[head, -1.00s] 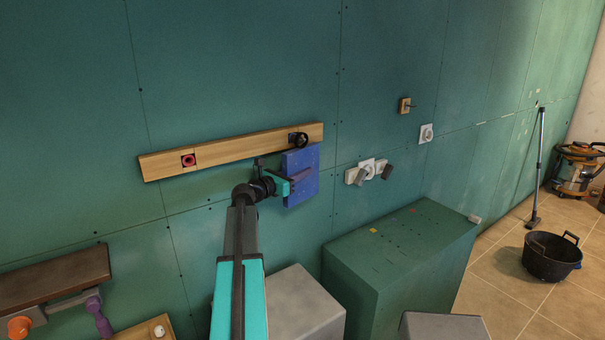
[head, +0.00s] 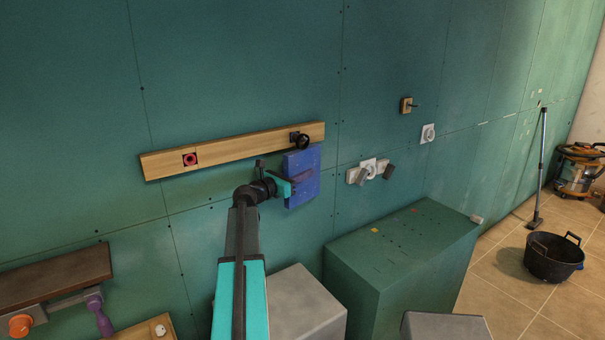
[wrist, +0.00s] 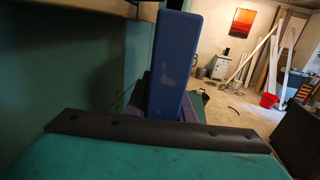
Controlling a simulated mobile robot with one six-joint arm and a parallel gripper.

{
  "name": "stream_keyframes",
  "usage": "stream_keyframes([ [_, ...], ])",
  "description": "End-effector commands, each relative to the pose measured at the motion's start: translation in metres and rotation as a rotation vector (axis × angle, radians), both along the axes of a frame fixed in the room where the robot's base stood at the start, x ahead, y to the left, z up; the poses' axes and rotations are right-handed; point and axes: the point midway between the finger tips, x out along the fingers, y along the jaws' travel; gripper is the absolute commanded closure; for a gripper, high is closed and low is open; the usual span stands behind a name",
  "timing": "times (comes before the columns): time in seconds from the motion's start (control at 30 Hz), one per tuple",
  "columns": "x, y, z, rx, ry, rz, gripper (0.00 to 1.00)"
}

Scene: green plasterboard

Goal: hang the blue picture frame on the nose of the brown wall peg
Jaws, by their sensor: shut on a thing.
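The blue picture frame (head: 307,188) is upright close to the green wall, just below the right end of a wooden rail. My gripper (head: 289,185) is shut on it from the left side. In the wrist view the frame (wrist: 172,65) shows edge-on as an upright blue bar. The part where the jaws meet it is mostly hidden. The brown wall peg (head: 406,105) is a small square wooden plate with a dark nose, on the wall up and to the right of the frame. A clear gap separates the two.
The wooden rail (head: 230,152) carries a red socket (head: 190,159) and a black knob (head: 302,141) just above the frame. White wall fittings (head: 368,169) lie between frame and peg, lower down. A green box (head: 400,250) stands below. A shelf (head: 55,278) is at lower left.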

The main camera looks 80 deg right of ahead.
Motion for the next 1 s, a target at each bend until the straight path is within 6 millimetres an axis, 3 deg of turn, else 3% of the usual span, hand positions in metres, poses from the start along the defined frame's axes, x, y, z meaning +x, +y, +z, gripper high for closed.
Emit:
stream_keyframes([
  [0.7,-0.0001,-0.0003,-0.0035,-0.001,0.001,0.0,1.0],
  [0.73,-0.0001,-0.0003,-0.0035,-0.001,0.001,0.0,0.75],
  [0.83,-0.0001,-0.0003,-0.0036,-0.001,0.001,0.0,0.58],
  [1.0,-0.0001,-0.0003,-0.0039,0.0,0.0,0.0,0.56],
])
